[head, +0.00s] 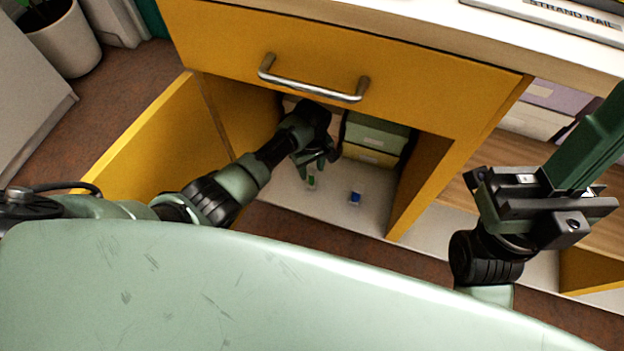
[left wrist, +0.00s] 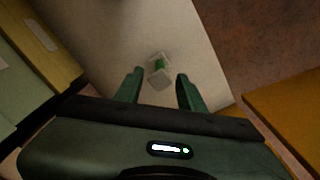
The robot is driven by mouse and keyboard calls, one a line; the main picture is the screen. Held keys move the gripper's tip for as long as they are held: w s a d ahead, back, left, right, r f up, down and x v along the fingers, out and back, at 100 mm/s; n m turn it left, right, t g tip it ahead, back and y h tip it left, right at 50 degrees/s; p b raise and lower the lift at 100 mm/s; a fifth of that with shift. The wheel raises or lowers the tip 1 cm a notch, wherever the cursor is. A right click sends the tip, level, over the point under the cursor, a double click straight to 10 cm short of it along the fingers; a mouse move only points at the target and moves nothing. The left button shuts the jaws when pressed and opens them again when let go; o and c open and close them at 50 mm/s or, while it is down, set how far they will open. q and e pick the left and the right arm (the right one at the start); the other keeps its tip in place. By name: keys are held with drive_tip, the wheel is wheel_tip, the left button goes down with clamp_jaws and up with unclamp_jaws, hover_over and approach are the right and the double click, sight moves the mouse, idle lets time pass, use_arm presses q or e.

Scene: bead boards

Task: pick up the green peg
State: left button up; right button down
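The green peg (head: 311,181) is small and upright on the pale floor of the open cupboard, under the yellow drawer. In the left wrist view the green peg (left wrist: 159,65) shows in a small, pale, see-through block (left wrist: 158,80). My left gripper (head: 314,166) reaches into the cupboard, just above and behind the peg. In the left wrist view my left gripper (left wrist: 160,86) is open and empty, with the peg ahead of the gap between its fingers. My right gripper (head: 590,150) is outside at the right; its finger gap is not clear.
A blue peg (head: 355,198) in a pale block stands to the right of the green one. Green and yellow boxes (head: 375,137) stand behind. The yellow drawer (head: 330,45) with a metal handle overhangs the opening. A yellow door (head: 160,130) stands open at left.

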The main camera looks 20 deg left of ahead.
sight(311, 178)
use_arm(q)
wheel_tip(311, 178, down, 4)
drive_tip(key=shift+b, duration=1)
drive_tip(key=shift+r, duration=0.1)
clamp_jaws()
